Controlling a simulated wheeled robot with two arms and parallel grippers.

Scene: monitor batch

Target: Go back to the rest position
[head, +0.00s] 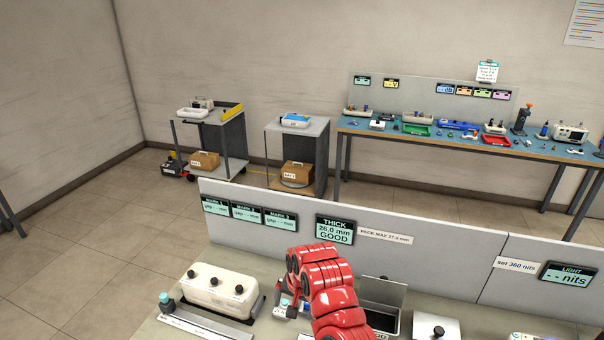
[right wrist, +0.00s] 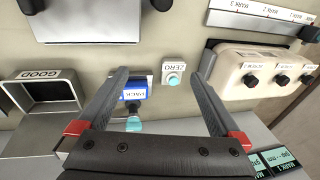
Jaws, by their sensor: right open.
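My right arm (head: 335,290), red, reaches over the near workbench in the head view. Its gripper is mostly hidden behind the arm there. In the right wrist view my right gripper (right wrist: 158,76) is open, with its two dark fingers spread and nothing held between them. Below and between the fingers are a small blue labelled block (right wrist: 136,92) and a teal button (right wrist: 174,79) marked ZERO. Whether the fingers touch anything cannot be told. My left gripper is not in view.
A cream fixture with dark knobs (head: 222,287) stands left of the arm. An open-topped bin (head: 383,291) lies right of it. A grey panel (head: 400,222) with displays runs behind the bench; THICK reads 26.0 mm GOOD. Farther back stand a blue-topped bench (head: 400,136) and carts.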

